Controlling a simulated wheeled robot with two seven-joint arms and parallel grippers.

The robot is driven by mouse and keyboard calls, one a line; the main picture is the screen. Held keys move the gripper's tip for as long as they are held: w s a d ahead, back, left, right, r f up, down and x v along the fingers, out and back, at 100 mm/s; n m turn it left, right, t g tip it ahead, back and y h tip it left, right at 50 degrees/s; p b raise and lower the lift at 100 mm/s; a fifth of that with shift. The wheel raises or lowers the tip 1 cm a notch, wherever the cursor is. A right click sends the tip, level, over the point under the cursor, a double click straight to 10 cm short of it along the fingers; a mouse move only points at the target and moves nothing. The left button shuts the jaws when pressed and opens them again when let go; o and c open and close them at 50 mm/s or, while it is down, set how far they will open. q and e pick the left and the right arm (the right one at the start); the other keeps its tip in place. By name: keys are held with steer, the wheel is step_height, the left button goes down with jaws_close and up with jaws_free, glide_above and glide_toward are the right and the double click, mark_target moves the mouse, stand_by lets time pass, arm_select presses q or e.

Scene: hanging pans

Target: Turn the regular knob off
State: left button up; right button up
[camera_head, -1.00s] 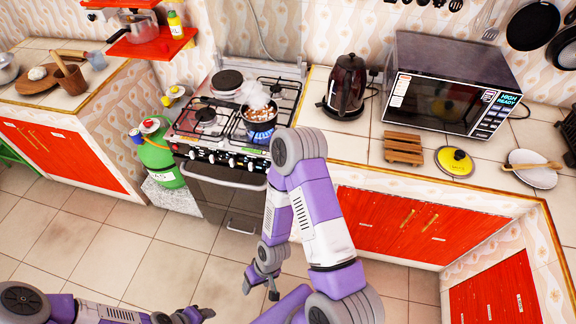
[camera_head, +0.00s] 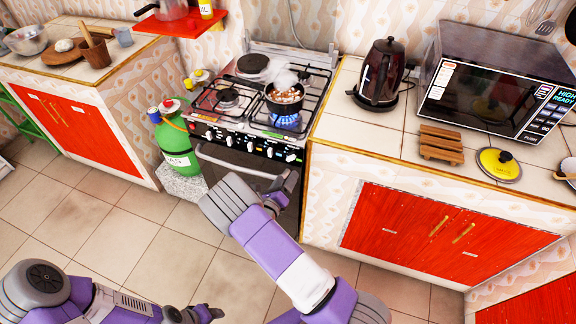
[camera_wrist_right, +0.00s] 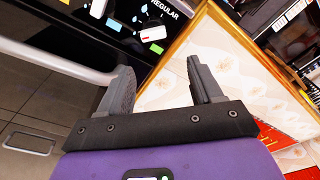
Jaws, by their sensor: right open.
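The stove (camera_head: 235,118) has a row of white knobs on its front panel. The rightmost knob (camera_head: 290,158) appears to be the regular knob; in the right wrist view the white knob (camera_wrist_right: 152,33) sits below the word "REGULAR". A blue flame (camera_head: 287,122) burns under a steaming pan (camera_head: 284,105). My right gripper (camera_head: 290,180) is just below the right end of the panel. In the right wrist view its open, empty fingers (camera_wrist_right: 160,68) point toward the panel's right edge, apart from the knob. My left gripper (camera_head: 205,314) is low over the floor; its jaws are unclear.
The oven handle (camera_head: 235,166) runs below the knobs, close to my right gripper; it also shows in the wrist view (camera_wrist_right: 55,62). The counter with red doors (camera_head: 440,235) borders the stove on the right. A green gas bottle (camera_head: 177,140) stands left. Floor in front is clear.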

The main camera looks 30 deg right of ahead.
mark_target(289, 159)
steer(key=shift+n+t, duration=0.6)
steer(key=w+d, duration=0.1)
steer(key=w, duration=0.1)
steer(key=w+d+b, duration=0.1)
steer(key=w+d, duration=0.1)
steer(key=w+d+r, duration=0.1)
steer(key=w, duration=0.1)
steer(key=shift+w+d+r+b, duration=0.1)
steer(key=shift+w+d+b, duration=0.1)
steer(key=shift+d+b, duration=0.2)
steer(key=c, duration=1.1)
